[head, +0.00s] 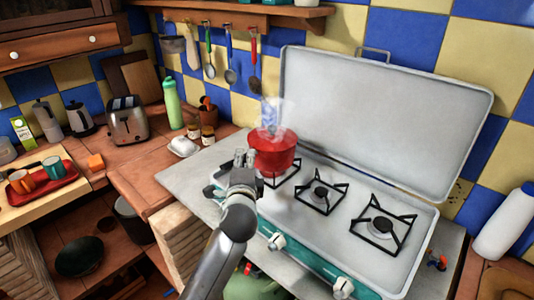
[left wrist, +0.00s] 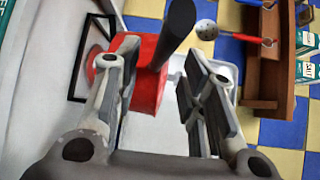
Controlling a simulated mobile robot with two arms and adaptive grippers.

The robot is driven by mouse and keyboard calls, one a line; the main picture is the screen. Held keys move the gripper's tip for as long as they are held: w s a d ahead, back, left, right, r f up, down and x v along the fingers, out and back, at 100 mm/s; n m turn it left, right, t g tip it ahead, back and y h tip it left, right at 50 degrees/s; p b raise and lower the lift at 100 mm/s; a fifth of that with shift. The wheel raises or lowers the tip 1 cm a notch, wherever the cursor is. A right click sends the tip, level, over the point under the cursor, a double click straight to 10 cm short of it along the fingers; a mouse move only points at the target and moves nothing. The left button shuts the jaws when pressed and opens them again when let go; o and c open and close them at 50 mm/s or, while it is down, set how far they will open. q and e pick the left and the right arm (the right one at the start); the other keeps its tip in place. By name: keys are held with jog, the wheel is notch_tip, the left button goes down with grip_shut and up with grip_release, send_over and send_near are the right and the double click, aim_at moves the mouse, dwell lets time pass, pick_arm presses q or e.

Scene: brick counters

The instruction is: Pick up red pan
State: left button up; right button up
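The red pan (head: 275,155) sits on the left burner of the stove in the head view, with pale steam above it. In the left wrist view the red pan (left wrist: 150,88) shows between and behind my fingers, and its dark handle (left wrist: 175,30) points up toward the camera. My left gripper (head: 245,158) is close to the pan's left side. In the left wrist view my left gripper (left wrist: 163,60) is open, with a clear gap between the fingers. I cannot tell whether a finger touches the handle. My right gripper is not in view.
The stove's raised lid (head: 385,120) stands behind the burners. Two empty burners (head: 320,193) lie to the right of the pan. A white dish (head: 184,146), a toaster (head: 127,120) and a green bottle (head: 172,104) stand on the left counter. Utensils hang above.

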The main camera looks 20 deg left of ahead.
aim_at(246, 154)
pick_arm(q)
jog(key=x, duration=0.4)
jog(key=shift+w+f+p, duration=0.2)
jog(key=shift+w+p, duration=0.1)
jog(key=shift+p, duration=0.1)
grip_shut()
jog(key=shift+r, duration=0.2)
